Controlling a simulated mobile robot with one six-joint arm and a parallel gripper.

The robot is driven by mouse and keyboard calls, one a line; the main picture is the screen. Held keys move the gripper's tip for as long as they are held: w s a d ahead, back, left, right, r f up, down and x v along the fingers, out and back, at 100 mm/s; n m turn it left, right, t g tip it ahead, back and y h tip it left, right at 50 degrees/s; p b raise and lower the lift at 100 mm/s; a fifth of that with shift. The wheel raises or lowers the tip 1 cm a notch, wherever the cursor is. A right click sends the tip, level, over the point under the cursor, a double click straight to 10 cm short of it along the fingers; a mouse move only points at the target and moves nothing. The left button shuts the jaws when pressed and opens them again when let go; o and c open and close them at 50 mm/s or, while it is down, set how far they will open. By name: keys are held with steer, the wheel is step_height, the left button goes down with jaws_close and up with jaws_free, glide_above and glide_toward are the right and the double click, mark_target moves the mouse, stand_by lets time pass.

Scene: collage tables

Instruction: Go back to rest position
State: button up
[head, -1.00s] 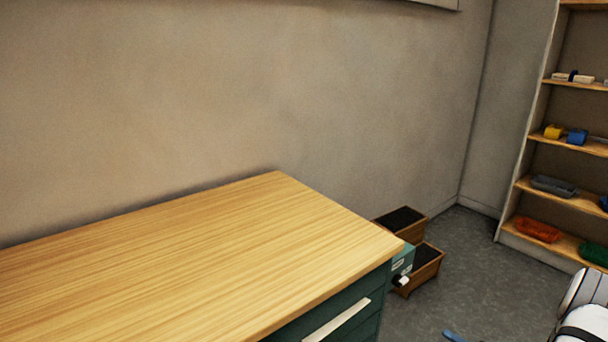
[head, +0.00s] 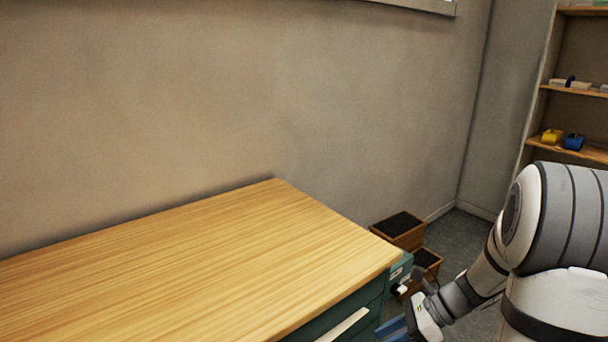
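My gripper (head: 398,329) shows at the lower right in the head view, low beside the right end of the wooden-topped workbench. Its blue fingers are partly cut off by the bottom edge of the picture. I cannot tell whether they are apart or together, and no held thing shows. My arm is bent, with its white and grey links filling the lower right.
The workbench (head: 190,265) has a bare top and green drawers below. Brown boxes (head: 398,230) stand on the floor past its right end. A wooden shelf (head: 565,150) at the right holds a yellow item (head: 551,136) and a blue item (head: 574,142).

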steer(key=s+a+r+n+t+h+p, duration=0.2)
steer(key=s+r+n+h, duration=0.8)
steer(key=n, duration=1.1)
steer(key=shift+s+r+n+t, duration=0.3)
steer(key=shift+s+r, duration=0.45)
steer(key=shift+s, duration=0.2)
steer(key=shift+a, duration=0.1)
